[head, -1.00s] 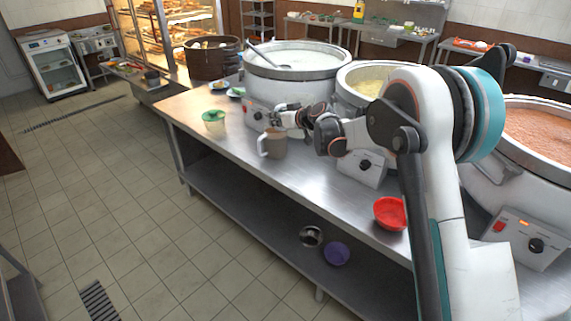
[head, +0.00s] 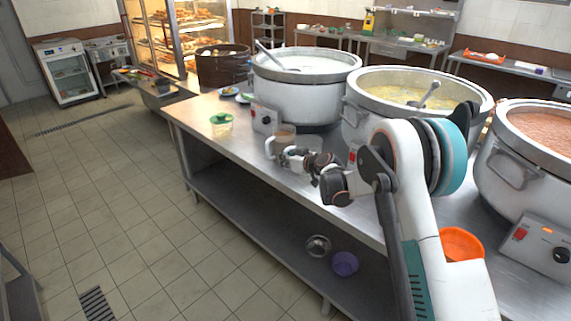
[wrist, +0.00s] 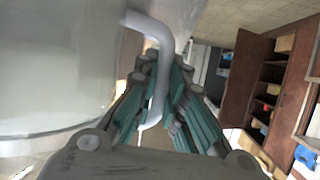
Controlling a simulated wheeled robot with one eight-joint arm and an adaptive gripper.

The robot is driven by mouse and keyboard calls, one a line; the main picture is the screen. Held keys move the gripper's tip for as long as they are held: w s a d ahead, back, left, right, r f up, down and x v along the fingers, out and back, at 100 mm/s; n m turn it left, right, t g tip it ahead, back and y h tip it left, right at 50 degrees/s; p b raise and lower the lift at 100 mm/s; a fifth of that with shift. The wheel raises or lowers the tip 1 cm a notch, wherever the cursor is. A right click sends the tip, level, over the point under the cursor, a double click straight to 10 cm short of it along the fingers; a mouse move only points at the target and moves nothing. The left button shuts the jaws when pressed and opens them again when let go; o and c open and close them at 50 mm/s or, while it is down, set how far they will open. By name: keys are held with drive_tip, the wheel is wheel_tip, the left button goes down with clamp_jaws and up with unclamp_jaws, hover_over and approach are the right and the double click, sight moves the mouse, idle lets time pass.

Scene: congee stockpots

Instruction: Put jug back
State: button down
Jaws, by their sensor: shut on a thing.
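The fingers are shut on the handle. I cannot tell whether the jug's base touches the table.
Large stockpots, one white (head: 300,98), one yellow (head: 360,118) and one orange-brown (head: 515,165), stand behind. A green-rimmed container (head: 221,125) is to the jug's left. An orange bowl (head: 462,243) is beside my arm. Floor at left is clear.

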drive_tip(key=shift+f, duration=0.3)
drive_tip(key=shift+f, duration=0.2)
drive_tip(key=c, duration=1.7)
unclamp_jaws()
drive_tip(key=shift+o, duration=0.2)
